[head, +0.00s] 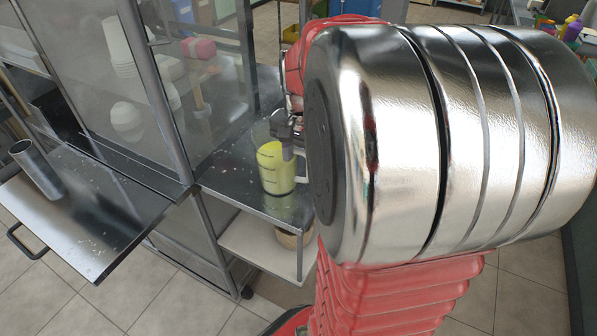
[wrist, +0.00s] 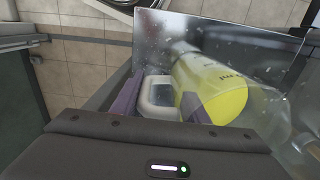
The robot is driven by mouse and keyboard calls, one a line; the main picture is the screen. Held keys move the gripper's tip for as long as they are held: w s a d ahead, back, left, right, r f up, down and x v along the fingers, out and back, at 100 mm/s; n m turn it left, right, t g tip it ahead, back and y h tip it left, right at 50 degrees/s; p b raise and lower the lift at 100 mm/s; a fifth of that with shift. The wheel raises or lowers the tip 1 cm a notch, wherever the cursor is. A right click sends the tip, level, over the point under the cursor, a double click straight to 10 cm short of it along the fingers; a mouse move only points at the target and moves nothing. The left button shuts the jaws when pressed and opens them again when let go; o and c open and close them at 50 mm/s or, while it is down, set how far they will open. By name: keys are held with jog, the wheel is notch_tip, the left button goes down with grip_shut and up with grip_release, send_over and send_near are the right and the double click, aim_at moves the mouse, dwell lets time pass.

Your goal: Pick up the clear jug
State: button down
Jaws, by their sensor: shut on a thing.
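The clear jug (head: 277,168) holds yellow-green juice and has dark markings on its side. It is upright at the metal side shelf (head: 232,182), near its front edge; I cannot tell whether its base touches the shelf. Its pale handle faces right in the head view. My gripper (head: 287,140) is at the handle, partly hidden by my arm. In the wrist view the handle (wrist: 158,92) sits between the two fingers of my gripper (wrist: 160,105), which is shut on it. The jug's body (wrist: 215,88) lies just right of the fingers.
A glass-walled cabinet (head: 140,90) stands left of the jug, with stacked white cups (head: 118,45) behind the glass. A metal tumbler (head: 36,168) stands on a tray (head: 75,225) at far left. A lower white shelf (head: 258,250) lies beneath the jug.

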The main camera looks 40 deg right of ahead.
aim_at(302, 150)
jog(key=shift+w+r, duration=0.1)
jog(key=shift+r, duration=4.75)
jog(key=shift+r, duration=0.1)
